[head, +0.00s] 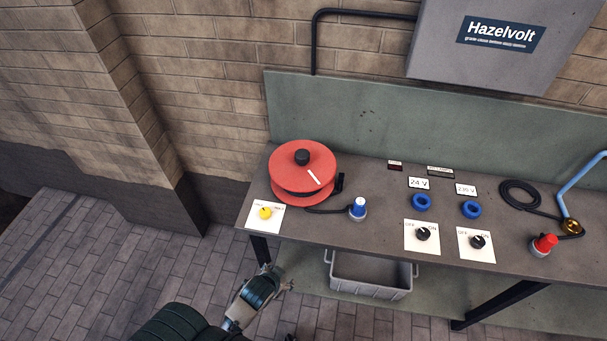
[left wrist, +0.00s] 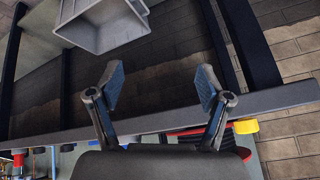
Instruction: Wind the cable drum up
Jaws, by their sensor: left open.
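The red cable drum (head: 318,163) sits at the left end of the bench top, with a black knob (head: 302,157) and a white stripe on its upper face. A dark cable (head: 328,211) runs from it to a blue plug (head: 358,208). A yellow knob (head: 265,212) on a white plate is in front of the drum. My left gripper (head: 284,282) is open and empty, below the bench's front edge. In the left wrist view my gripper (left wrist: 160,87) shows both fingers apart; the yellow knob (left wrist: 246,126) and part of the drum (left wrist: 238,153) appear beyond the bench edge.
The bench edge (left wrist: 150,121) lies between my left gripper and the bench top. A grey crate (head: 370,275) is under the bench. Two rotary switches (head: 423,234), blue rings (head: 422,202) and a red plug (head: 544,244) are to the right. Floor (head: 110,250) is clear at left.

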